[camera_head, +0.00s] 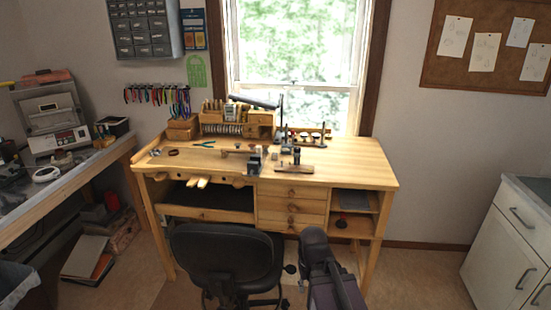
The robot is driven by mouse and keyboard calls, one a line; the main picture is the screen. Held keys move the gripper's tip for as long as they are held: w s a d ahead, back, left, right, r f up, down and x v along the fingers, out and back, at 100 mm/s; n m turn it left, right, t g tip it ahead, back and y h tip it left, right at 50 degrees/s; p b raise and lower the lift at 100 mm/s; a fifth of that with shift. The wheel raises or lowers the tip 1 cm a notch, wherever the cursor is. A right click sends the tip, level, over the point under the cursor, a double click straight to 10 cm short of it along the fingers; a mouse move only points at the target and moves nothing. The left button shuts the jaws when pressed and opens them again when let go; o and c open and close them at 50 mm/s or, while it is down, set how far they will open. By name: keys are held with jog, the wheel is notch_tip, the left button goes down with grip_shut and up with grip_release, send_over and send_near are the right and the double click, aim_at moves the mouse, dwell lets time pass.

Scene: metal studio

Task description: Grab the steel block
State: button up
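A small grey metal block-like piece (254,166) stands near the front edge of the wooden workbench (350,172), about its middle. It looks like the steel block, but it is too small to be sure. A dark upright tool (297,156) stands to its right, by a flat wooden piece. My dark arm rises at the bottom centre, in front of the bench and below its top. My gripper's fingers cannot be made out, and nothing on the bench is touched by my arm.
A black office chair (225,255) stands before the bench, left of my arm. Small tools and wooden racks (222,118) fill the bench's back. The bench top's right side is clear. A side table (75,175) is left; a white cabinet (510,250) is right.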

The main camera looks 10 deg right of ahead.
notch_tip(320, 180, up, 15)
jog(key=p, duration=1.5)
jog(key=shift+o, duration=1.2)
